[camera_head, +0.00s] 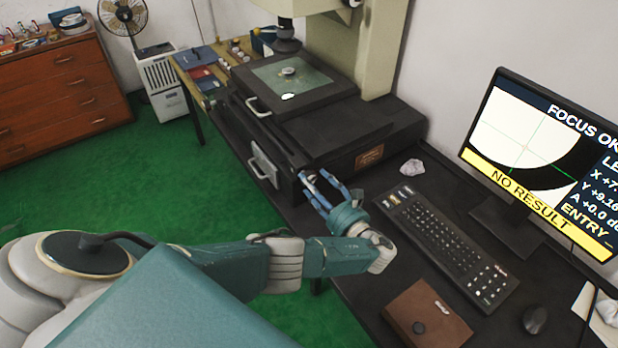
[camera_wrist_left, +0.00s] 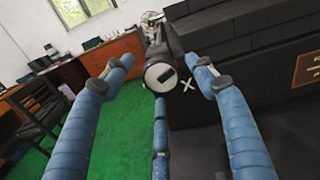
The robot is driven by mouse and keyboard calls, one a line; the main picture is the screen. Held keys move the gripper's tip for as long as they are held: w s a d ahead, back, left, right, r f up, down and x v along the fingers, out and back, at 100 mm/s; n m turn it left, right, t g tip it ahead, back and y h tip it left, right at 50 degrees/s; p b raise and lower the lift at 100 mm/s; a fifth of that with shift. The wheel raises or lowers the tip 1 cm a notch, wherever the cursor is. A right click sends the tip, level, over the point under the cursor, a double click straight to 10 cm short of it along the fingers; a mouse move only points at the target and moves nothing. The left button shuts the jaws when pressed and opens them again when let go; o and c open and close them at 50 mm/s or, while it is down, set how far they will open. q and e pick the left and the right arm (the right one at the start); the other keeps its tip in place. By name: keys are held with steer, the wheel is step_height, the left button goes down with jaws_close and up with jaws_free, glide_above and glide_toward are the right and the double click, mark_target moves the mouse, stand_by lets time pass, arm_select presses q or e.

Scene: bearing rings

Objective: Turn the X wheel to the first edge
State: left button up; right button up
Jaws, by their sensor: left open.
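The X wheel (camera_wrist_left: 160,74) is a dark shaft with a pale round end face, beside a white X mark on the black machine base. It shows small in the head view (camera_head: 308,179), partly hidden by my fingers. My left gripper (camera_head: 318,188) is open, with blue fingers spread around the wheel; its fingers also show in the left wrist view (camera_wrist_left: 163,78). I cannot tell whether any finger touches the wheel. The monitor (camera_head: 540,155) shows a crosshair in a bright area above a dark curved edge, with FOCUS OK and NO RESULT. My right gripper is not in view.
A small ring (camera_head: 288,71) lies on the glass stage (camera_head: 262,76) of the machine. A keyboard (camera_head: 445,245), a mouse (camera_head: 535,319) and a brown box (camera_head: 427,316) are on the desk, right of my left arm. Crumpled paper (camera_head: 412,166) lies behind the keyboard.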

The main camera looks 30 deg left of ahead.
arm_select(q)
steer(key=x, duration=0.2)
steer(key=shift+w+a, duration=0.15)
steer(key=shift+a, duration=0.15)
steer(key=c, duration=1.2)
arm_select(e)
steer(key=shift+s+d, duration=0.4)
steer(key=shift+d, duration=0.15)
arm_select(q)
steer(key=shift+o, duration=0.2)
steer(key=shift+a, duration=0.1)
steer(key=shift+w+n, duration=0.1)
steer(key=shift+n, duration=0.3)
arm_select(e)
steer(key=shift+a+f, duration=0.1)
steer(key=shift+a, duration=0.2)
